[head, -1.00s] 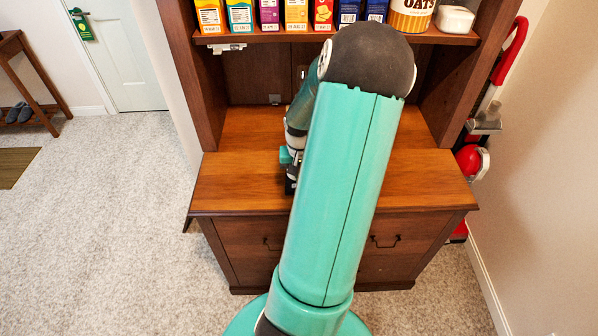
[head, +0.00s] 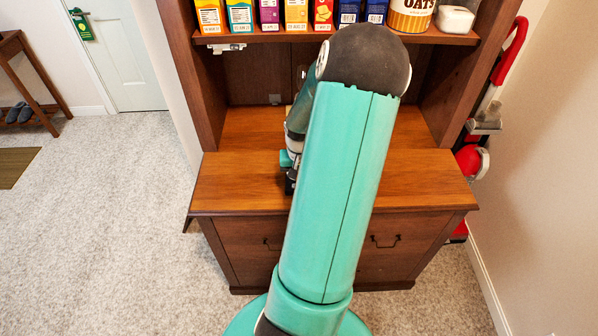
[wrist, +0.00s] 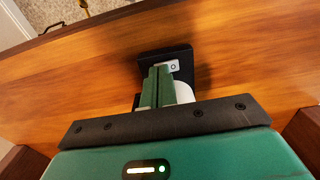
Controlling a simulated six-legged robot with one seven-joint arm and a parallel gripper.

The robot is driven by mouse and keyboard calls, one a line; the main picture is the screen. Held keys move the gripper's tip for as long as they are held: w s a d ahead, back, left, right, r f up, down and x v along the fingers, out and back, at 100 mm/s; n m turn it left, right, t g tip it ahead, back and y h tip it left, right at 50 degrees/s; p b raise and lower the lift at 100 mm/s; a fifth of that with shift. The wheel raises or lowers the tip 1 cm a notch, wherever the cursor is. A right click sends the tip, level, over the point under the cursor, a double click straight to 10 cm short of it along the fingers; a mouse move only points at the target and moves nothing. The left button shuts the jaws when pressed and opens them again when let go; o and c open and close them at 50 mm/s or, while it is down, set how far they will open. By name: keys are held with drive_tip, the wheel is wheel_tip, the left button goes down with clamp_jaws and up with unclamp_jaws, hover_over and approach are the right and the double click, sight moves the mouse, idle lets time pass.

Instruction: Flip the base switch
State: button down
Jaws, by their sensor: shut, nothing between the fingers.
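A dark base (wrist: 150,62) sits on the wooden counter in the wrist view. A small pale switch (wrist: 173,65) with a round mark is on it. My gripper (wrist: 160,70) is shut and empty, its green fingers right beside the switch. I cannot tell whether they touch it. A white rounded part (wrist: 184,92) shows behind the fingers, and the rest of the device is hidden by them. In the head view my arm covers the device.
The hutch counter (head: 430,180) is clear on the right. Hutch side walls stand at left and right. A red vacuum (head: 470,160) stands beside the hutch.

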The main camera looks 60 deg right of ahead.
drive_tip(key=shift+f, duration=0.15)
drive_tip(key=shift+r, duration=3.55)
